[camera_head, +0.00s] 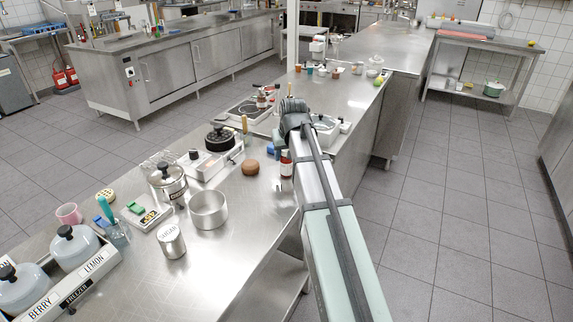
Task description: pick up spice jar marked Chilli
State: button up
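No label reading Chilli can be made out. A small red bottle or jar (286,165) with a pale label stands on the steel counter, close against the left side of my arm; its lettering is too small to read. Another small red bottle (262,100) stands farther back by the hob. Several small jars (309,71) stand on the far counter, their labels unreadable. My gripper (291,112) is at the far end of my outstretched arm, over the counter; its fingers are hidden or too small to tell, and I see nothing held.
Tiled floor (455,215) is open at right.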

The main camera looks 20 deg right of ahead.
jog(key=c, duration=0.7)
jog(key=shift+r, duration=0.1)
